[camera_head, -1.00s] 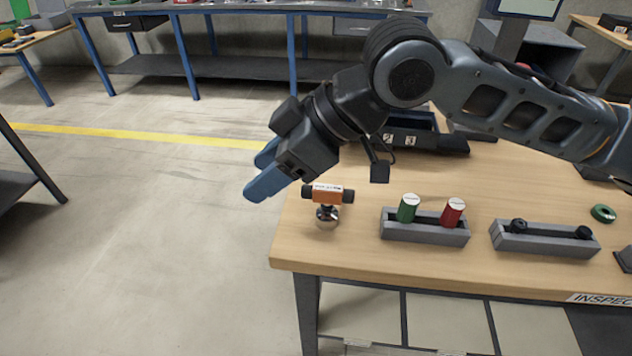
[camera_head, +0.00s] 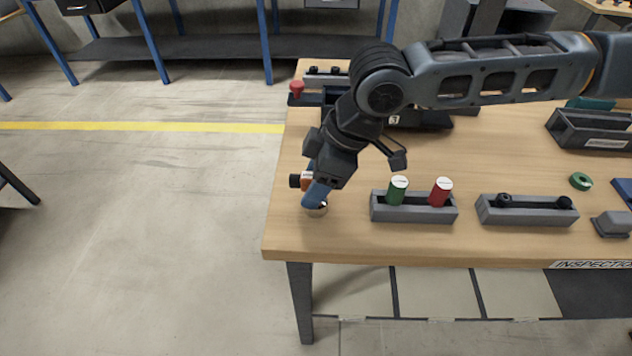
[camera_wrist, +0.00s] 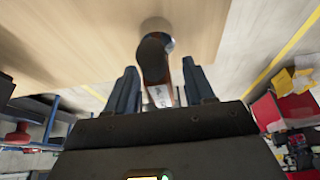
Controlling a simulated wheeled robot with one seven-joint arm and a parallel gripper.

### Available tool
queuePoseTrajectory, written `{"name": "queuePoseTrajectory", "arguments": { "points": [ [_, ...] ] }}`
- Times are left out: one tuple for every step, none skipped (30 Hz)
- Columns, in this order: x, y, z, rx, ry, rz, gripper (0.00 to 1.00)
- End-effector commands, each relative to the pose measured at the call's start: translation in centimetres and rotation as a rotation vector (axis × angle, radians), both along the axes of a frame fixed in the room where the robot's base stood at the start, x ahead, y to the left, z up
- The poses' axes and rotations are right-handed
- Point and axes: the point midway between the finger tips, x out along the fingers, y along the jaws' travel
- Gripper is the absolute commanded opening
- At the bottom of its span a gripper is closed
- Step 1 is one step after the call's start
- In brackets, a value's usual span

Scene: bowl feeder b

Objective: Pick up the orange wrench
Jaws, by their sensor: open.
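The orange wrench (camera_head: 306,181), a short orange body with dark ends, rests on a shiny round metal stand (camera_head: 317,210) near the table's left edge. In the head view my gripper (camera_head: 316,192) is over it, and its blue fingers hide much of it. In the wrist view my gripper (camera_wrist: 160,88) is open, with one finger on each side of the wrench (camera_wrist: 160,95). Its dark end (camera_wrist: 153,58) points toward the stand (camera_wrist: 157,27). I cannot tell whether either finger touches it.
To the right, a grey holder (camera_head: 415,215) carries a green cylinder (camera_head: 397,190) and a red one (camera_head: 441,191). Beyond it are another holder (camera_head: 525,217) with dark parts and a green ring (camera_head: 581,181). Open floor lies left of the table.

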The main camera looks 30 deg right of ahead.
Motion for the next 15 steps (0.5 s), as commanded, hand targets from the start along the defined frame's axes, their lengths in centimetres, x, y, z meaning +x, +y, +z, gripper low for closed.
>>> {"name": "queuePoseTrajectory", "arguments": {
  "points": [
    [0.09,0.23,-0.44,0.001,0.001,0.001,0.53],
    [0.13,0.31,-0.68,0.0,0.002,0.001,0.53],
    [0.18,0.37,-0.92,0.0,0.002,0.001,0.53],
    [0.21,0.4,-1.05,0.0,0.001,0.0,0.53],
    [0.24,0.41,-1.11,0.0,0.001,0.001,0.53],
    [0.26,0.42,-1.16,0.0,0.0,0.001,0.53],
    [0.26,0.42,-1.17,0.0,0.0,0.001,0.53],
    [0.25,0.41,-1.16,0.0,0.0,0.001,0.53],
    [0.26,0.42,-1.16,0.0,0.0,0.001,0.53],
    [0.25,0.42,-1.15,0.0,0.0,0.001,0.53],
    [0.25,0.42,-1.15,0.0,0.0,0.001,0.53],
    [0.25,0.41,-1.14,0.0,0.0,0.001,0.49],
    [0.25,0.41,-1.14,0.0,0.0,0.001,0.47],
    [0.25,0.41,-1.13,0.0,0.0,0.001,0.44],
    [0.25,0.41,-1.13,0.0,0.0,0.001,0.4]
  ]
}}
